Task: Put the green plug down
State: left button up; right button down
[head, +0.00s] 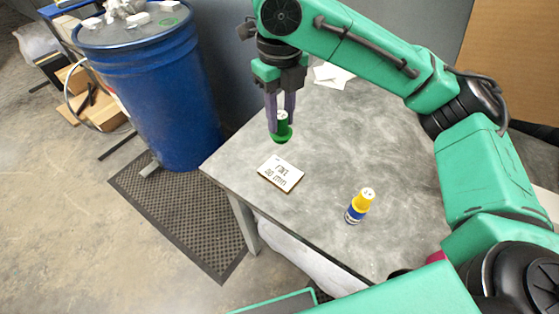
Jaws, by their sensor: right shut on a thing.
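The green plug (282,136) is in my right gripper (281,117), near the left corner of the grey table (330,130). The gripper points down and its two fingers are shut on the plug's upper part. The plug looks upright, with its wider green end at the bottom. From this view I cannot tell whether it touches the table top. My left gripper is not in view.
White papers (333,75) lie at the back. A blue drum (160,95) stands left of the table.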

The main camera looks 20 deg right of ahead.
jog(key=f+b, duration=0.1)
jog(key=f, duration=1.2)
jog(key=shift+w, duration=0.2)
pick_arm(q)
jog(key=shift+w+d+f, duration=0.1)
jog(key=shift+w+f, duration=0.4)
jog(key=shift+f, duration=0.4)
pick_arm(e)
jog(key=shift+w+f, duration=0.1)
jog(key=c, duration=0.8)
grip_release()
jog(key=shift+f, duration=0.1)
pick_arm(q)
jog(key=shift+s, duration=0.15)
pick_arm(e)
jog(key=shift+o, duration=1)
notch_tip(320, 180, up, 12)
jog(key=shift+r+p, duration=0.2)
jog(key=shift+p, duration=0.35)
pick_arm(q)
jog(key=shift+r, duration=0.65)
pick_arm(e)
jog(key=shift+f, duration=0.1)
